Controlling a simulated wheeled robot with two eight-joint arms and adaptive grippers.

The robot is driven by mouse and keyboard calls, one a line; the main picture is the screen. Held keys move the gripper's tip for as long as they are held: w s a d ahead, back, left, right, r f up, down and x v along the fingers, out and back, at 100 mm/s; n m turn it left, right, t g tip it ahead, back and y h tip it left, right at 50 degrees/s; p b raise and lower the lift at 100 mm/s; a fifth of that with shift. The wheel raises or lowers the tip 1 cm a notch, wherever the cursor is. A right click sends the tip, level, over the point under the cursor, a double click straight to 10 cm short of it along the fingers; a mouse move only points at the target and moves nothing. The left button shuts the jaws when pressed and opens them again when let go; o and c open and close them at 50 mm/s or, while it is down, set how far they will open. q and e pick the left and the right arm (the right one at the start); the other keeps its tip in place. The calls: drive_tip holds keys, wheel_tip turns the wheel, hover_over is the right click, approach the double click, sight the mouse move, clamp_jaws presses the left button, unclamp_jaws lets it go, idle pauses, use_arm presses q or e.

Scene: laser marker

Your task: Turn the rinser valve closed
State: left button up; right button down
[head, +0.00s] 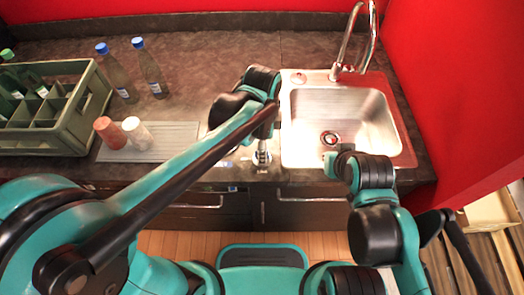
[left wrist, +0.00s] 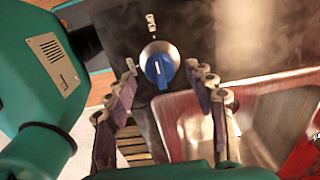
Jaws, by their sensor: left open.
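The rinser valve (left wrist: 158,62) is a round pale knob with a blue grip bar, set on a dark panel in the left wrist view. Its blue bar runs roughly up and down in that picture. My left gripper (left wrist: 161,70) is open, with one finger to each side of the knob. I cannot tell whether either finger touches it.
A steel sink (head: 336,103) with a tall tap (head: 343,45) is at the right of the dark counter (head: 200,60). A green bottle crate (head: 92,98), two bottles (head: 117,76), and two cups (head: 109,132) on a grey mat (head: 165,148) stand to the left. A red wall bounds the right.

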use_arm(q)
drive_tip(key=shift+f, duration=0.7)
use_arm(e)
drive_tip(key=shift+f, duration=0.25)
use_arm(q)
drive_tip(key=c, duration=1.2)
